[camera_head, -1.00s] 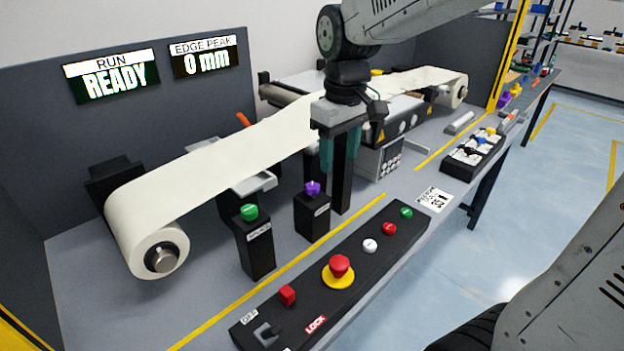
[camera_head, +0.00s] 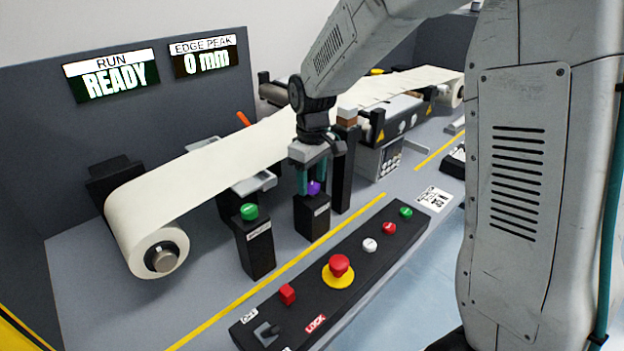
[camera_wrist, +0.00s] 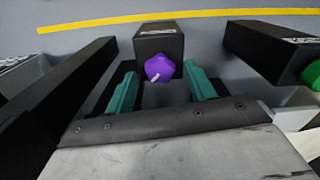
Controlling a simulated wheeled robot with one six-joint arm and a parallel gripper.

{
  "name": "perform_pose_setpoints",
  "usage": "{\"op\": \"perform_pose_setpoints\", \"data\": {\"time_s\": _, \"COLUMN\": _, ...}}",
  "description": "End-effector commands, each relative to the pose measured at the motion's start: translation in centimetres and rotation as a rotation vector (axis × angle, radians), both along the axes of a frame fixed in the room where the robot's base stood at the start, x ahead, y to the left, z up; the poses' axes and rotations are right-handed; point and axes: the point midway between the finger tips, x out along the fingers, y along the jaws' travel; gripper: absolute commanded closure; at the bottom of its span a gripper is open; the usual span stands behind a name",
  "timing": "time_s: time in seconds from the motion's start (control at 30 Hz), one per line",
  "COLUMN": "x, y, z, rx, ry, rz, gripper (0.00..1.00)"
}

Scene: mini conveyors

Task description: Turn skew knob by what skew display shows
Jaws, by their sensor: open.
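A purple lobed knob (camera_head: 314,188) sits on top of a short black post (camera_head: 312,217) in front of the paper web; the wrist view also shows the knob (camera_wrist: 159,68), with a small pale mark on it. The post's label is too small to read. My gripper (camera_head: 311,183) points down over this post, its teal fingers open. In the wrist view one finger stands on each side of the knob, with a gap on both sides. A green knob (camera_head: 249,211) tops another black post to the left. No display marked skew is readable; the two displays read RUN READY (camera_head: 112,78) and EDGE PEAK 0 mm (camera_head: 206,58).
The white paper roll (camera_head: 150,240) and its web run behind the posts. A tall black post (camera_head: 342,180) stands close right of my gripper. A black button panel (camera_head: 330,275) with a red stop button lies in front, beyond a yellow line. My arm hides the right side.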

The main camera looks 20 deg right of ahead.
Motion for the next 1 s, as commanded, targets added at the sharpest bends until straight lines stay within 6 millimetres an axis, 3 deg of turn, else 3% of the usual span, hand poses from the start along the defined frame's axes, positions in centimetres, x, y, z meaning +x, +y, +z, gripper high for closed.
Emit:
{"op": "perform_pose_setpoints", "data": {"time_s": 0.33, "x": -0.03, "y": -0.01, "z": -0.54, "rx": 0.0, "ry": 0.0, "rz": 0.0, "gripper": 0.46}}
{"op": "perform_pose_setpoints", "data": {"time_s": 0.5, "x": -0.02, "y": 0.0, "z": -0.52, "rx": 0.001, "ry": -0.001, "rz": -0.001, "gripper": 0.91}}
{"op": "perform_pose_setpoints", "data": {"time_s": 1.0, "x": -0.02, "y": 0.0, "z": -0.5, "rx": 0.0, "ry": 0.0, "rz": -0.117, "gripper": 0.9}}
